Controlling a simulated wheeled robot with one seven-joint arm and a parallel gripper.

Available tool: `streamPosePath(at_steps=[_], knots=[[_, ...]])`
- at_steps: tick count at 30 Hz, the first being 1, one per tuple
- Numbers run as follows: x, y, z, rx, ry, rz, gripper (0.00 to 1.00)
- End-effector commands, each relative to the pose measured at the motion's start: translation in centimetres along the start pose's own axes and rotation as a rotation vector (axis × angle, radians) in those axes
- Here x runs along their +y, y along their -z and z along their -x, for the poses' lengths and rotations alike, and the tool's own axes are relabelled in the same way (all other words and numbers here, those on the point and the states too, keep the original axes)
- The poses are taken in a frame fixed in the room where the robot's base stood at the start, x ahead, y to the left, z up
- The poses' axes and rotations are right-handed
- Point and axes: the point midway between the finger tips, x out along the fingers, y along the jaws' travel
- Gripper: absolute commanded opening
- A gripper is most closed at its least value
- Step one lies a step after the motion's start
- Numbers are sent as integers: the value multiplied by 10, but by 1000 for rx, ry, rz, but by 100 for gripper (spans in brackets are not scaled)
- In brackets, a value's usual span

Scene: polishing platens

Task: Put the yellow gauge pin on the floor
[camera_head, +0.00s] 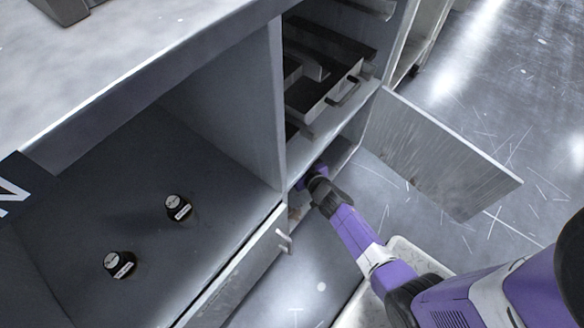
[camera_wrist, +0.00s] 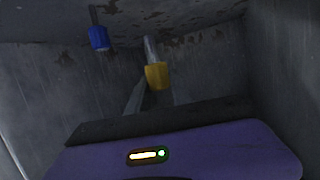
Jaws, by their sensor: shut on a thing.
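The yellow gauge pin (camera_wrist: 157,76) has a yellow collar and a pale metal shank. In the wrist view my gripper (camera_wrist: 158,88) is shut on it, with its fingers on either side of the collar. The pin is inside a dim grey compartment. In the head view my gripper's body (camera_head: 314,178) reaches into the low opening of the cabinet, and its fingers and the pin are hidden there. The floor (camera_head: 305,265) shows below and to the right of the cabinet.
A blue pin (camera_wrist: 98,38) is left of the yellow one inside the compartment. An open door panel (camera_head: 440,150) stands right of my arm. A drawer (camera_head: 335,90) is above the opening.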

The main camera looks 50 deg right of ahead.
Motion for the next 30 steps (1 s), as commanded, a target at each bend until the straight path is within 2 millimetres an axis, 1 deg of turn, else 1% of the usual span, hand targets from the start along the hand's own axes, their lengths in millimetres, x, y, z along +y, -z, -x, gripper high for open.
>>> streamPosePath(at_steps=[1, 4, 6, 11, 14, 19, 22, 30], knots=[[0, -15, -5, 1, 0, -1, 0], [0, -29, -9, 1, -1, -1, 0], [0, -35, -11, 1, 0, -1, 0], [0, -39, -13, 1, 0, -1, 0], [0, -48, -15, 1, 0, -1, 0], [0, -68, -21, 1, 0, -1, 0], [0, -72, -23, 1, 1, 0, 0], [0, -70, -22, 1, 1, 0, 0]])
